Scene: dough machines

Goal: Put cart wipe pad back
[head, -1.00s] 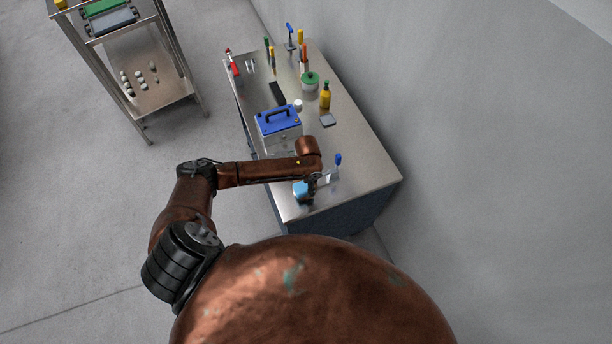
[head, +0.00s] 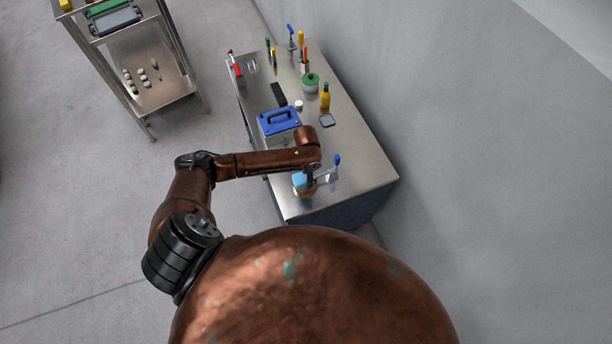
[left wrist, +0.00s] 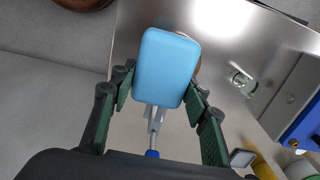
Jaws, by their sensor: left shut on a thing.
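The wipe pad, a light blue rounded block (head: 299,180), is at the near end of the steel worktop. It also shows large in the left wrist view (left wrist: 168,68). My left gripper (head: 310,178) is shut on it, with green-padded fingers on either side in the left wrist view (left wrist: 160,95). A brown rounded thing (left wrist: 196,70) shows partly behind the pad; most of it is hidden, and I cannot tell whether the pad touches it. My right gripper is not in view.
A blue-handled metal tool (head: 337,160) stands close right of the gripper. A blue-lidded box (head: 279,121), a grey square (head: 327,120), a yellow bottle (head: 325,96) and a green-lidded pot (head: 310,83) stand farther back. The worktop (head: 358,160) is bare at right.

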